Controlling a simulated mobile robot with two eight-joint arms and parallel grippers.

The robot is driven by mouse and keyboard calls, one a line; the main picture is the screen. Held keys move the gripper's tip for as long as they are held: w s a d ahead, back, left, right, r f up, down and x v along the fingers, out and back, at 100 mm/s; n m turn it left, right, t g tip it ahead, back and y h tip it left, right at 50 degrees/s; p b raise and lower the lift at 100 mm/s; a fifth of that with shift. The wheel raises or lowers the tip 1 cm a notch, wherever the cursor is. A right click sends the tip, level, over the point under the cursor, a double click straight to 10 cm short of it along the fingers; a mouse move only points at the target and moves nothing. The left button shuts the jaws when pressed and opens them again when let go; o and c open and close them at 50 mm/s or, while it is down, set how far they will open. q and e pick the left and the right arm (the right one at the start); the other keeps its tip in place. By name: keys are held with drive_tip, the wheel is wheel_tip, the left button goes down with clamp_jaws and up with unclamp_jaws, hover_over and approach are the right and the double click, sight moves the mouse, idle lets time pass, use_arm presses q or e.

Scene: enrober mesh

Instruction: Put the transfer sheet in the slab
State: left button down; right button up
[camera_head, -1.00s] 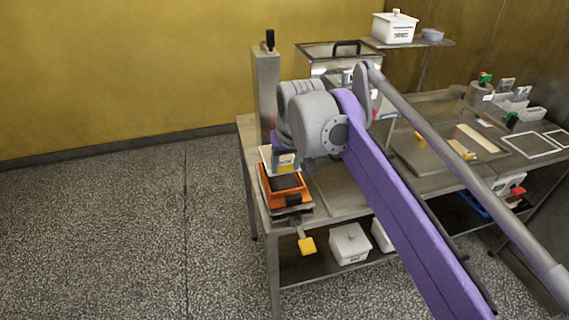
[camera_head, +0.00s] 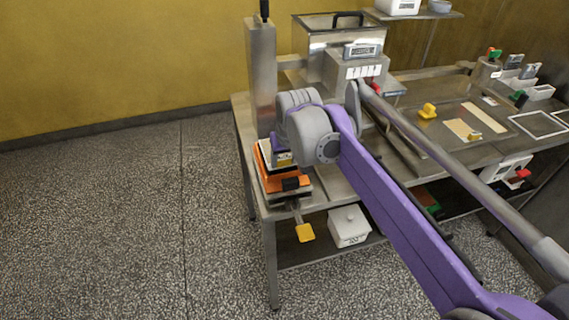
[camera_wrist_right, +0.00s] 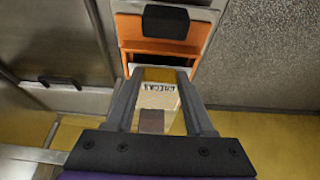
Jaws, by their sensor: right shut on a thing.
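My right gripper (camera_head: 281,158) is low over the orange box (camera_head: 284,186) at the table's left end. In the right wrist view, its two fingers (camera_wrist_right: 159,78) are shut on a pale labelled piece (camera_wrist_right: 158,98) with a yellow band and a brown patch. It looks like the transfer sheet, but the label is hard to read. The orange box also shows just beyond the fingertips in the wrist view (camera_wrist_right: 161,47), with a black block on it. I cannot tell whether the held piece touches it. I cannot tell which thing is the slab. My left gripper is out of view.
A steel column (camera_head: 262,75) stands close behind the gripper. A steel machine (camera_head: 352,68) is to its right. A yellow pedal (camera_head: 305,233) hangs below the table edge. Cream strips (camera_head: 485,117) and white frames (camera_head: 540,124) lie on the right. Floor at left is clear.

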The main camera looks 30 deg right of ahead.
drive_tip(key=shift+f, duration=0.8)
drive_tip(key=shift+f, duration=0.1)
drive_tip(key=o, duration=1.3)
drive_tip(key=p+v, duration=0.1)
drive_tip(key=v, duration=1.1)
drive_tip(key=shift+s+p, duration=0.1)
drive_tip(key=shift+p, duration=0.2)
